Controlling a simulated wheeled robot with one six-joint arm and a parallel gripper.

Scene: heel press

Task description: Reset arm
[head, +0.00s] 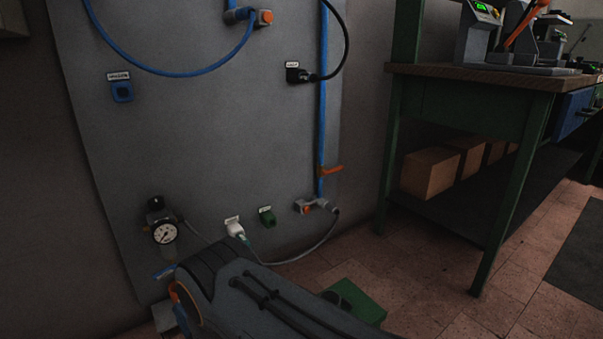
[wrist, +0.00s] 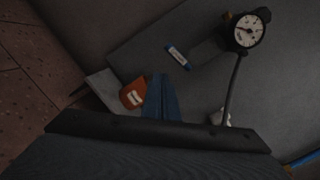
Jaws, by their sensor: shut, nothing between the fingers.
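My gripper (wrist: 161,82) shows in the wrist view as two dark blue fingers close together, shut and empty. Just left of the fingertips is an orange part with a white label (wrist: 133,94) on a grey plate (wrist: 103,87); I cannot tell whether the fingers touch it.
A grey wall panel (head: 215,130) carries a pressure gauge (head: 164,233), blue hoses, a black plug (head: 297,73), a white plug (head: 235,229) and a green socket (head: 267,216). A green workbench (head: 470,105) stands at the right with boxes (head: 430,172) below. The floor before it is open.

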